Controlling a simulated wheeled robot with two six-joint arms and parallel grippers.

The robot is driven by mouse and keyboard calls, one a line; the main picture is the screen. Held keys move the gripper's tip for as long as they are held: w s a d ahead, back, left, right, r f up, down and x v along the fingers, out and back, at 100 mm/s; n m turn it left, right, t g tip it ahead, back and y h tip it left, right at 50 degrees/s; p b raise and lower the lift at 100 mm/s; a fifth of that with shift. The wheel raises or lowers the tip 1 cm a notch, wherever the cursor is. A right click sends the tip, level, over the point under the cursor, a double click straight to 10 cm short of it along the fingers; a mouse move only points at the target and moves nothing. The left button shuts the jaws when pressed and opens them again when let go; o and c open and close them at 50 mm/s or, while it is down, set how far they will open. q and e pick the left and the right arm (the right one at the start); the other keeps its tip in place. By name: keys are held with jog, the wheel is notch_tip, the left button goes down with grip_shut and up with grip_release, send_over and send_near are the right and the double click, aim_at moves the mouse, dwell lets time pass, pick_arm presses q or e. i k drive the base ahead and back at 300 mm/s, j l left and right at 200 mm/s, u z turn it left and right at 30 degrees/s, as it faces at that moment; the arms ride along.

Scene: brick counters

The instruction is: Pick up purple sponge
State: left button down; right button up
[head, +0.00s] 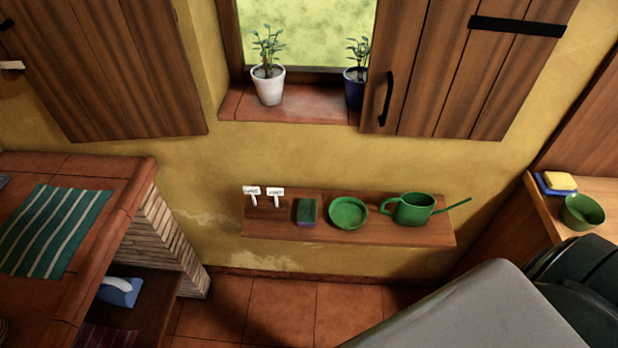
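A small sponge (306,212) lies on the wooden wall shelf (380,232) below the window. Its top is dark green and its front lower edge looks bluish purple. It sits between two small white tags on the left and a green bowl (348,213) on the right, apart from the bowl. A yellow sponge (559,181) rests on a blue flat piece (545,186) on the counter at the right. Neither of my grippers is in view.
A green watering can (412,209) stands on the shelf's right part, its spout pointing right. A tiled counter with a striped cloth (55,232) is at left. A green cup (582,212) is at right. A large grey shape covers the lower right. Tiled floor shows below the shelf.

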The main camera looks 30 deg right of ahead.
aim_at(306, 214)
jog(key=z, duration=0.75)
